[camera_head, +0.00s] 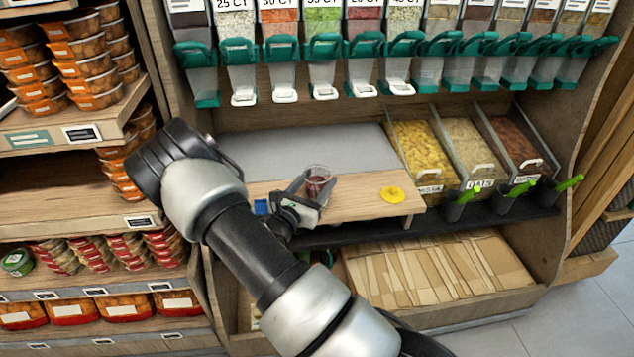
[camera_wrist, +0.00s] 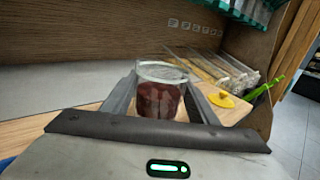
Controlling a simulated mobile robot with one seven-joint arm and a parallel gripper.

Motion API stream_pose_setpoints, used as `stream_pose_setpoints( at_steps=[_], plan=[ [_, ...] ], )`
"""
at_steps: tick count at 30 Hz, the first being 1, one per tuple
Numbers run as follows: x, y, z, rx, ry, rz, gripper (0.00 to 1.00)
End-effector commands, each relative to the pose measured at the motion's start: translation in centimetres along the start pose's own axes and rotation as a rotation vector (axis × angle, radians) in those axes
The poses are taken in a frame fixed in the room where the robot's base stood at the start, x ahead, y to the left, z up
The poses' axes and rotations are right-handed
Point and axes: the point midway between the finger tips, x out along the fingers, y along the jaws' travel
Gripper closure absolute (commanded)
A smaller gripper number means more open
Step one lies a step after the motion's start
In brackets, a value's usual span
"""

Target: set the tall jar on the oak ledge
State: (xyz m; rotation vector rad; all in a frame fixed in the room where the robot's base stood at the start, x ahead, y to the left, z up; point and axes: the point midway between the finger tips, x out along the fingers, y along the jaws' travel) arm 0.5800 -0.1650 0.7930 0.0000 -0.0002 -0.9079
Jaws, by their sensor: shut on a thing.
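A clear glass jar (camera_head: 318,181) with dark red contents is upright over the light wooden ledge (camera_head: 355,208). In the wrist view the jar (camera_wrist: 158,98) stands between the two fingers, its round rim above them. My gripper (camera_head: 308,192) is shut on the jar, one finger on each side. The gripper body hides the jar's base in the wrist view, and I cannot tell whether the base touches the ledge.
A yellow round object (camera_head: 392,195) lies on the ledge to the right of the jar. A small blue object (camera_head: 261,207) is to the left. Bins of dry food (camera_head: 425,158) stand at the right, and dispensers with green handles (camera_head: 323,47) hang above. The grey surface (camera_head: 300,150) behind is clear.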

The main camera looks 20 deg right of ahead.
Motion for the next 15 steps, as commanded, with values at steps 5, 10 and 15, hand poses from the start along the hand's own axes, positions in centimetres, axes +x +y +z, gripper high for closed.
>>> stream_pose_setpoints(
  at_steps=[5, 10, 15],
  plan=[
    [0.0, -0.01, -0.3, -0.001, 0.0, 0.0, 0.37],
    [-0.01, -0.01, -0.29, -0.001, 0.001, 0.0, 0.28],
    [0.0, -0.01, -0.19, 0.0, 0.0, 0.0, 0.28]
  ],
)
